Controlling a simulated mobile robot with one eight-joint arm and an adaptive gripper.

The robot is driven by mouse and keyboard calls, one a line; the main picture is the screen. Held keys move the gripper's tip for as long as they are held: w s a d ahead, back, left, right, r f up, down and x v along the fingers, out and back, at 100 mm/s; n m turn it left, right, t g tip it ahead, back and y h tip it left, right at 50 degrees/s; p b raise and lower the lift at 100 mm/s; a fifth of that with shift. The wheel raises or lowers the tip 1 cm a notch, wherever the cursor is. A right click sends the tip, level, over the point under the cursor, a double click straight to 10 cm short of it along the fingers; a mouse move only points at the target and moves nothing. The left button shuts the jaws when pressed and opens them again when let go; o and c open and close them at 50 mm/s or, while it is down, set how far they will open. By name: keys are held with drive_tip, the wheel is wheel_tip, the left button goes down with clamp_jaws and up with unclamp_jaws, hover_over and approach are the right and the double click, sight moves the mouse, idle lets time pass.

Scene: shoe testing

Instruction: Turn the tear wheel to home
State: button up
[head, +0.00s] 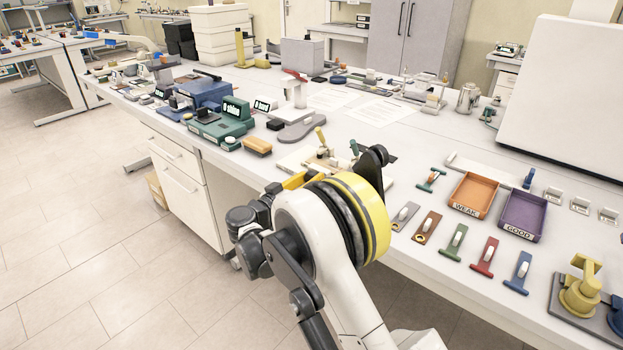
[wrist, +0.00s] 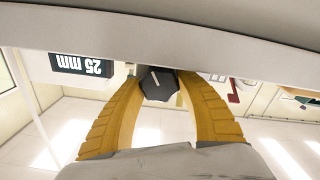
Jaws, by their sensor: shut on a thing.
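In the wrist view, a dark faceted wheel with a short pale line on its face, apparently the tear wheel (wrist: 156,86), sits between the two yellow ribbed fingers of my gripper (wrist: 160,78). The fingers are shut on it from both sides. The pale line points roughly up and down in the picture, slightly slanted. A dark display reading "25 mm" (wrist: 82,64) appears upside down to the left of the wheel. In the head view my arm hides the wheel and the gripper's grip.
On the bench in the head view are an orange tray marked WEAK (head: 473,195), a purple tray marked GOOD (head: 523,215) and several coloured handled strips in front. A green device (head: 220,127) and blue device (head: 204,92) stand left. Clear floor lies left.

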drive_tip(key=shift+n, duration=0.9)
drive_tip(key=o, duration=1.2)
drive_tip(key=shift+w, duration=0.1)
drive_tip(key=v, duration=1.2)
